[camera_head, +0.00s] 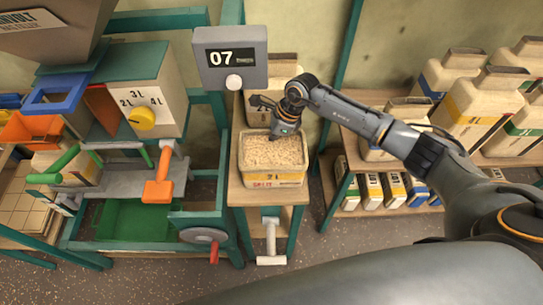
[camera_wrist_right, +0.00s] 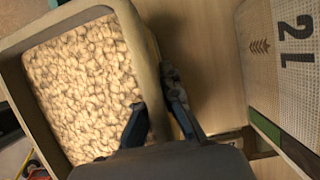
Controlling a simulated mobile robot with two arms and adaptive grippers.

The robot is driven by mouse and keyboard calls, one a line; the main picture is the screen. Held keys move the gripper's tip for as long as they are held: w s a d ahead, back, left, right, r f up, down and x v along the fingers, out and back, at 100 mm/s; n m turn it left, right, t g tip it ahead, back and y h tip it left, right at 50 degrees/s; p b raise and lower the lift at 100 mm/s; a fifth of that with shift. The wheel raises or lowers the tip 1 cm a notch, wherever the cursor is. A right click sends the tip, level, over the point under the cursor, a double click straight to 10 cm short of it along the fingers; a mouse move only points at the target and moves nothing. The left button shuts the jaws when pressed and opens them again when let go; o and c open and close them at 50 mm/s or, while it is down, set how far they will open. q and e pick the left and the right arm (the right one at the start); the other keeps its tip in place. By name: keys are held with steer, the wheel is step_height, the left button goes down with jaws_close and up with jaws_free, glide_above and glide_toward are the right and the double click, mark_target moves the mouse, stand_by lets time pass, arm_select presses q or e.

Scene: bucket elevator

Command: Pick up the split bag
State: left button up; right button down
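An open-topped beige container (camera_head: 268,180) filled with tan pellets stands on a small wooden stand; its front has a yellowish band and red print. No visible tear marks it as the split bag; I cannot tell. My right gripper (camera_head: 287,128) is at its back rim. In the right wrist view the container rim (camera_wrist_right: 135,30) runs between the fingers of my right gripper (camera_wrist_right: 158,106): one finger is over the pellets, the other outside the wall. They look apart, with no clear grip. A woven 2L bag (camera_wrist_right: 284,70) with a green band stands to the right. My left gripper is not in view.
A grey display reading 07 (camera_head: 232,58) stands left of my right gripper. A machine with a yellow knob (camera_head: 142,118) and orange handle (camera_head: 158,190) is at left. Shelves of beige bags (camera_head: 470,105) fill the right. A grey T-handle (camera_head: 270,240) hangs below the stand.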

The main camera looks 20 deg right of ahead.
steer(key=shift+w+r+p, duration=0.1)
steer(key=shift+r+p, duration=0.35)
steer(key=shift+w+r+b, duration=0.1)
steer(key=shift+r+b, duration=0.3)
steer(key=shift+r, duration=0.05)
steer(key=s+d+r+b, duration=0.1)
steer(key=s+d+b, duration=0.1)
steer(key=d, duration=0.6)
steer(key=s+d+r+b, duration=0.1)
steer(key=s+d+b, duration=0.2)
steer(key=d, duration=0.6)
steer(key=shift+d+r+b, duration=0.15)
steer(key=shift+r+b, duration=0.05)
steer(key=shift+b, duration=0.3)
steer(key=shift+s, duration=0.1)
